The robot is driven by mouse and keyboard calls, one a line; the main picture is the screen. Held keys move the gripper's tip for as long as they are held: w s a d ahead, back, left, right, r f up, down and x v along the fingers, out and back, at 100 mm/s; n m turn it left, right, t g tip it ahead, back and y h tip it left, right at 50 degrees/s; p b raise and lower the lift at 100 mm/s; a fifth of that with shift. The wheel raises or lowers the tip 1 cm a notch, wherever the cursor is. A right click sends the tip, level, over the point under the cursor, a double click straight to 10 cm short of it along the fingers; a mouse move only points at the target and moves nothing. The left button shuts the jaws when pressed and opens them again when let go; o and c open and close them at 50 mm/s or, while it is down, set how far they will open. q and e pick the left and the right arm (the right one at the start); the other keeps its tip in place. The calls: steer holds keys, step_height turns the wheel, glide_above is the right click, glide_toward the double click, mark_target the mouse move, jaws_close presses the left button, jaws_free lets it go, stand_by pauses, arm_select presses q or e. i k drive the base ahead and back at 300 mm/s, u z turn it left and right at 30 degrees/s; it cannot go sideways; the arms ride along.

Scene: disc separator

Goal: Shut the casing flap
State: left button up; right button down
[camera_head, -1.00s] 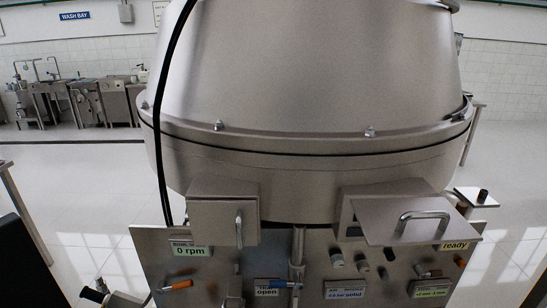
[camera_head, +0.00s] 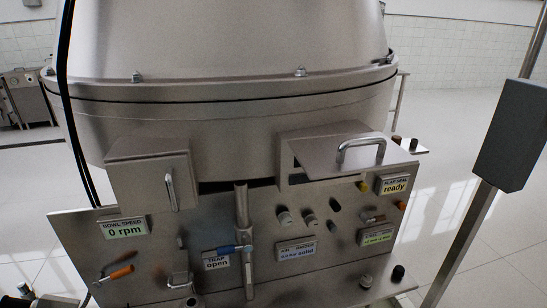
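The casing flap (camera_head: 330,158) is a flat steel plate with a bent bar handle (camera_head: 361,147). It sits on a box on the right front of the large steel casing (camera_head: 230,120). The flap stands out from the box, raised, with a dark gap under its left side. Neither of my grippers shows in the head view.
A closed box with an upright handle (camera_head: 170,190) is on the left. The panel (camera_head: 80,235) below carries knobs, a blue-handled valve (camera_head: 233,249), an orange handle (camera_head: 121,272) and signs, including "0 rpm". A grey box on a pole (camera_head: 511,135) stands at the right.

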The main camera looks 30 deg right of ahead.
mark_target(326, 156)
steer(key=z, duration=0.65)
steer(key=i, duration=0.35)
steer(key=z, duration=1.55)
